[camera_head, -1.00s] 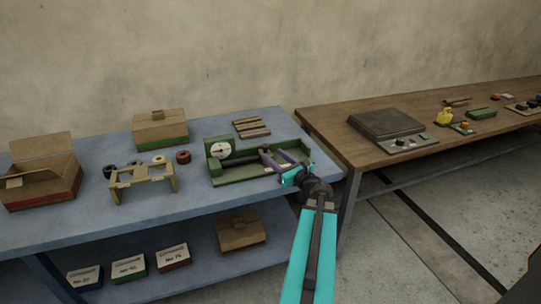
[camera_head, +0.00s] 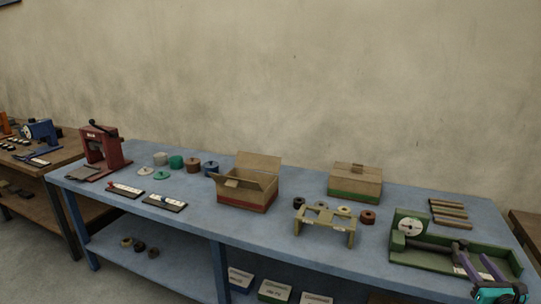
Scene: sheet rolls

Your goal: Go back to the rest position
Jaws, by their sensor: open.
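My gripper (camera_head: 474,260) is at the lower right, over the right part of the green tray (camera_head: 400,259). Its purple and dark fingers are apart, with the teal wrist below cut off by the bottom edge. The green tray holds a white round disc (camera_head: 410,226) at its left and a dark bar (camera_head: 436,246) reaching toward the fingers. I cannot tell whether the fingers touch the bar.
The blue table (camera_head: 330,258) also bears an open cardboard box (camera_head: 247,192), a closed box (camera_head: 355,184), a tan stand (camera_head: 323,226) with small rolls, and a red press (camera_head: 102,150). A wooden table (camera_head: 55,158) stands at the left. Small boxes sit on the shelf below.

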